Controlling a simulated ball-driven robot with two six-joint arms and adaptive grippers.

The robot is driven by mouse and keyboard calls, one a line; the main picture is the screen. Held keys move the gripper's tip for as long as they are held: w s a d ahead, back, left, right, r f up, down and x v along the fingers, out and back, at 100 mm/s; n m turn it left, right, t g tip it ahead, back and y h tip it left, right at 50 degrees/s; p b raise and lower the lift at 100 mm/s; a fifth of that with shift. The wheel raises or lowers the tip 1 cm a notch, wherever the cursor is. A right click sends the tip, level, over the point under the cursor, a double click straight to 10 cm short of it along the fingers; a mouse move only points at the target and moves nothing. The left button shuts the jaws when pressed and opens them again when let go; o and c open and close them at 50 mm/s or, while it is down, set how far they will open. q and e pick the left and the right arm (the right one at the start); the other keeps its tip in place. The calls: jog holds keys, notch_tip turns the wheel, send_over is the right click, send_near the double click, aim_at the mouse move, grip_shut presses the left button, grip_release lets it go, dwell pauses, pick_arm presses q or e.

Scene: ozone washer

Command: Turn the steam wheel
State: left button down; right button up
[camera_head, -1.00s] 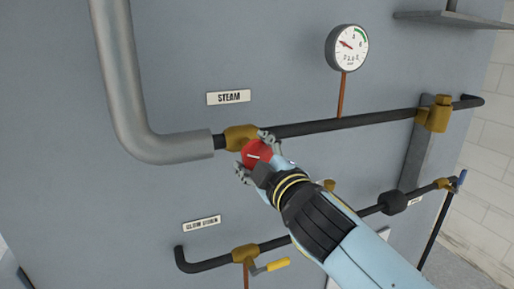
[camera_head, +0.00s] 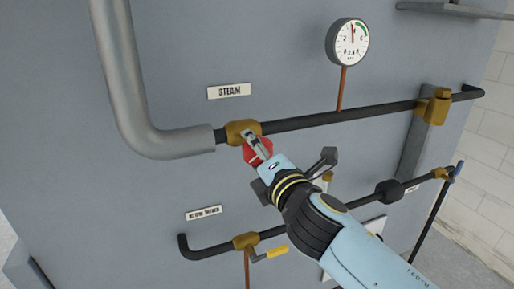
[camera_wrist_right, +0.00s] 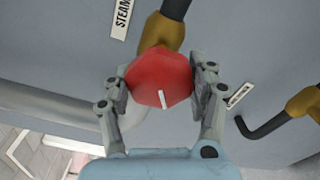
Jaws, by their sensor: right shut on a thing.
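The red steam wheel (camera_head: 258,152) sits on a brass valve (camera_head: 241,131) in the black pipe, below the STEAM label (camera_head: 229,91). My right gripper (camera_head: 257,150) is at the wheel and partly covers it. In the right wrist view the wheel (camera_wrist_right: 160,78) lies between the two fingers of my right gripper (camera_wrist_right: 160,82), which are shut on its sides. A white mark on the wheel's face shows there. The pressure gauge (camera_head: 348,42) above the pipe has its needle pointing nearly straight up. My left gripper is not in view.
A thick grey pipe (camera_head: 122,80) bends into the valve from the left. A lower pipe (camera_head: 210,253) carries a valve with a yellow lever (camera_head: 277,252). A shelf (camera_head: 455,10) juts out at top right.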

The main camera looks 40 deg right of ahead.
jog(key=n, duration=0.4)
jog(key=shift+f+n, duration=0.1)
jog(key=shift+n, duration=0.2)
jog(key=shift+f+n, duration=0.1)
jog(key=shift+n, duration=1.9)
jog(key=shift+d, duration=0.1)
jog(key=o, duration=1.2)
jog(key=v, duration=1.2)
